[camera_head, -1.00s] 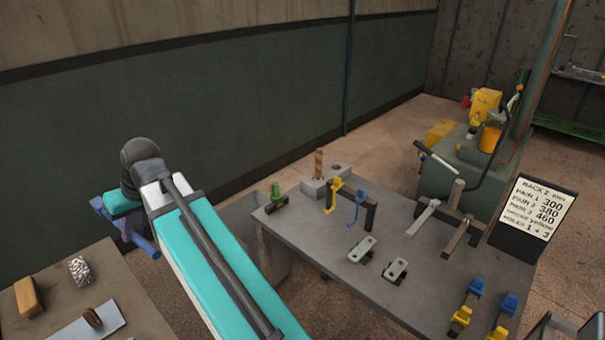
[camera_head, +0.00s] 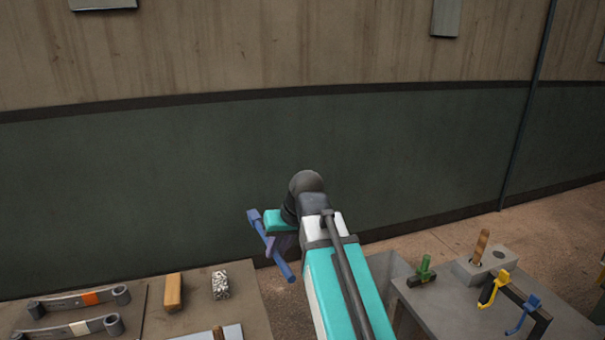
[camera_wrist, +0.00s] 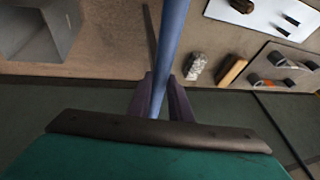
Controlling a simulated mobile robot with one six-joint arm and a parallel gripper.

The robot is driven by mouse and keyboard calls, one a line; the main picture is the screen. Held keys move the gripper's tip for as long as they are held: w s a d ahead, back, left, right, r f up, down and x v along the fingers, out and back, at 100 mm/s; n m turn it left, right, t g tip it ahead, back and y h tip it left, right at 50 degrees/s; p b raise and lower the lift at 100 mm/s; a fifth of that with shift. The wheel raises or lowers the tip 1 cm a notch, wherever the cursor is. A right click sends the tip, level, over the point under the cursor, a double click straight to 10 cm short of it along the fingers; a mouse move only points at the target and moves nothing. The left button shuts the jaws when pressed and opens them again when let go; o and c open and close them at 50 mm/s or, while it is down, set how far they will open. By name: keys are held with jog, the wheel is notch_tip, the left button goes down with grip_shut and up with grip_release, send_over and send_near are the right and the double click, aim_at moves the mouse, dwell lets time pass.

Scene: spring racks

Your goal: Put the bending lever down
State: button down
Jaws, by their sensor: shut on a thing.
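The bending lever is a long blue bar (camera_head: 286,268) with a wider head at its upper left end. My gripper (camera_head: 272,240) is shut on it and holds it slantwise in the air, just off the right side of the left table (camera_head: 251,305) in the head view. In the wrist view the lever (camera_wrist: 170,45) runs up between the two dark purple fingers (camera_wrist: 163,95). The far end of the lever is cut off there at the top edge.
The left table carries leaf springs (camera_head: 75,300), a wooden block (camera_head: 174,291), a speckled block (camera_head: 220,286) and a pale sheet (camera_head: 233,331). A grey bin (camera_head: 385,270) stands between the tables. The right table (camera_head: 440,315) holds a green-handled tool (camera_head: 424,270), a grey block (camera_head: 485,264) and hooks.

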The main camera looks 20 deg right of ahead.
jog(key=shift+w+r, duration=0.1)
jog(key=w+d+r+m+y+p, duration=0.1)
jog(key=w+d+r+m+p, duration=0.1)
jog(key=d+m, duration=0.8)
jog(key=w+d+r+m+g+p, duration=0.1)
jog(key=w+d+r+m+p, duration=0.3)
jog(key=d, duration=1.2)
jog(key=w+d+r+m+y+b, duration=0.1)
jog(key=d+m, duration=0.7)
jog(key=d, duration=0.5)
jog(key=s+d+r+m+t+h+p, duration=0.1)
jog(key=s+d+m, duration=0.5)
jog(key=d, duration=0.7)
jog(key=s+d+r+m+t+h+p, duration=0.2)
jog(key=s+d+m+t+h, duration=0.2)
jog(key=d, duration=1)
jog(key=s+d+r+m+t+h+p, duration=0.1)
jog(key=s+d+m+t+h, duration=0.2)
jog(key=s+d+m, duration=0.5)
jog(key=s+d, duration=0.1)
jog(key=d, duration=0.4)
jog(key=shift+d+r+t, duration=0.15)
jog(key=shift+d+t, duration=0.2)
jog(key=shift+t, duration=0.05)
jog(key=shift+p, duration=0.35)
